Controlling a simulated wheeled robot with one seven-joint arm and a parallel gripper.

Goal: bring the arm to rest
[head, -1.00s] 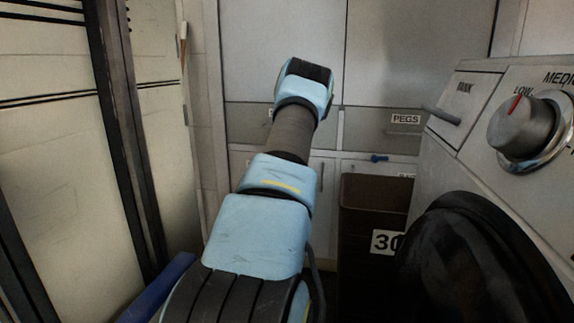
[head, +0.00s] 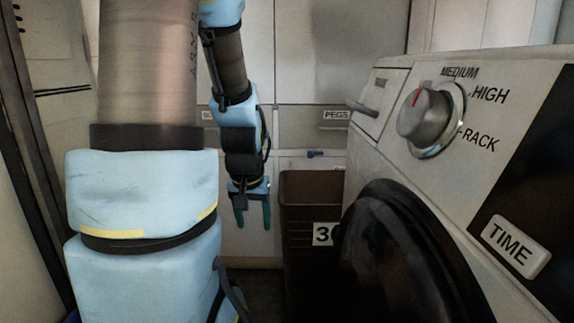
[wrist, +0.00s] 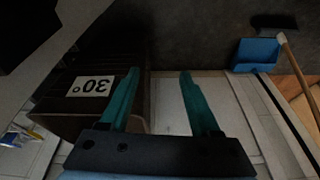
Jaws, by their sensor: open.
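My arm stands in the left half of the head view, with blue covers and grey-brown links. My gripper (head: 252,218) hangs fingers-down in front of the pale cabinets, left of the brown bin. In the wrist view my gripper (wrist: 158,80) shows two green fingers spread apart with nothing between them. Its left finger overlaps the edge of the bin in that view; whether they touch cannot be told.
A brown bin (head: 300,205) marked 30 stands right of the gripper. A dryer-like machine (head: 377,155) with a dial (head: 428,118) and a black round door (head: 400,265) fills the right. In the wrist view a blue dustpan-like object (wrist: 256,52) and a wooden handle (wrist: 298,62) lie upper right.

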